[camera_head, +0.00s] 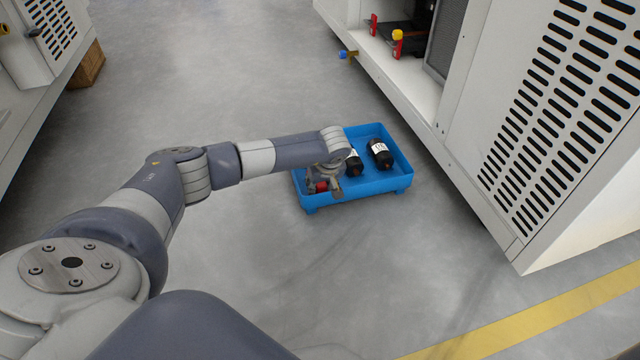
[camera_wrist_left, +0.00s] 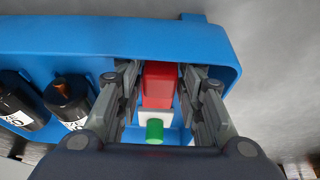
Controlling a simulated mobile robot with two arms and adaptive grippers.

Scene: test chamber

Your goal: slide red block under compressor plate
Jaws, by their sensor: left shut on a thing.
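The red block (camera_head: 321,187) is at the near left corner of the blue tray on the floor. My left gripper (camera_head: 327,184) reaches down into that corner and is shut on the block. In the left wrist view the red block (camera_wrist_left: 158,80) sits between the two fingers (camera_wrist_left: 158,95), with a white part and a green round end on its near side. I cannot tell whether the block still touches the tray's bottom. An open bay of the white cabinet (camera_head: 410,62) shows red upright parts (camera_head: 397,45), one with a yellow top. I cannot make out the compressor plate for certain.
The blue tray (camera_head: 385,187) also holds two black bottles with white labels (camera_head: 380,152) (camera_head: 354,162). The vented cabinet side (camera_head: 560,120) stands close to its right. A blue-ended fitting (camera_head: 346,54) sticks out from the cabinet. The grey floor left of the tray is clear.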

